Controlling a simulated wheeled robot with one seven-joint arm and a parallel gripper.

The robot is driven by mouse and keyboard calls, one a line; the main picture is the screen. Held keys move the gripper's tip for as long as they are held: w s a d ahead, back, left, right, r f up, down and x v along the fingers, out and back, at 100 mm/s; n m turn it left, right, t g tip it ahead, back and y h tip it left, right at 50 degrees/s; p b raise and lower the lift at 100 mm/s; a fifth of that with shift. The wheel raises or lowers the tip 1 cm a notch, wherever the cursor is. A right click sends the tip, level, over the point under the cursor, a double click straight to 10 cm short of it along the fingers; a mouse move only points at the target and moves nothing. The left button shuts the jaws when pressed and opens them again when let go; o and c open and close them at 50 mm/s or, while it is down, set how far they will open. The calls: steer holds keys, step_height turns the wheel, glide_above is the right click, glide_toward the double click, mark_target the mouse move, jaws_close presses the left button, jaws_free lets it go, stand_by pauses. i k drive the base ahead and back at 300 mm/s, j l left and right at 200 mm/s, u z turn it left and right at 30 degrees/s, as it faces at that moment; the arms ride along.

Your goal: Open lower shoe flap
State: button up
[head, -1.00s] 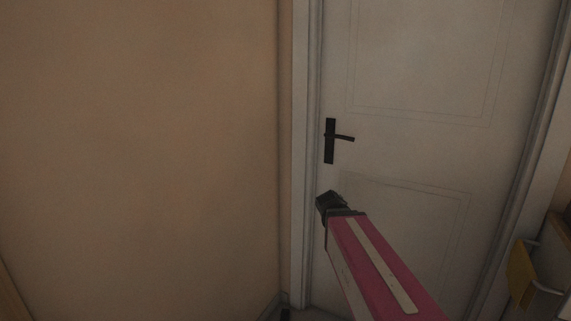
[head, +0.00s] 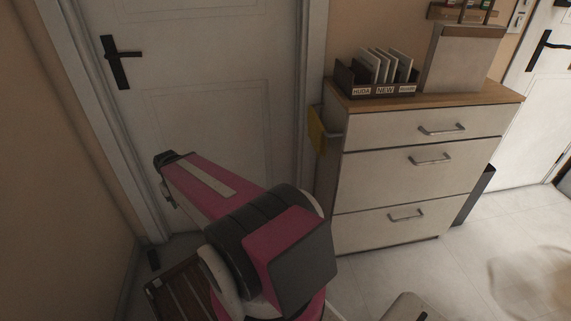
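A white shoe cabinet with a wooden top (head: 470,95) stands right of the middle in the head view. Its lower flap (head: 372,224) is closed and has a grey bar handle (head: 406,215). A closed middle flap (head: 390,180) and a closed top drawer (head: 390,132) sit above it, each with a similar handle. My pink arm reaches up and left, in front of the white door and left of the cabinet. The dark end of my arm (head: 168,160) points away from the cabinet. Its fingers cannot be made out, and nothing is seen held there.
A white door (head: 215,60) with a black handle (head: 121,56) is behind my arm. A dark organizer (head: 375,88) and a pale box (head: 458,62) stand on the cabinet. A yellow item (head: 317,130) hangs at its left side. A slatted wooden piece (head: 180,290) lies low left. Tiled floor (head: 460,270) is open in front.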

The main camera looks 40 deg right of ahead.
mark_target(375, 227)
steer(key=k+j+z, duration=0.2)
steer(key=z, duration=0.3)
steer(key=k+j+z, duration=0.25)
steer(key=z, duration=0.2)
steer(key=k+z, duration=0.3)
steer(key=z, duration=0.2)
steer(key=k+l+z, duration=0.1)
steer(key=z, duration=0.25)
steer(key=l+z, duration=0.1)
steer(key=z, duration=0.25)
steer(key=k+l+z, duration=0.1)
steer(key=z, duration=0.3)
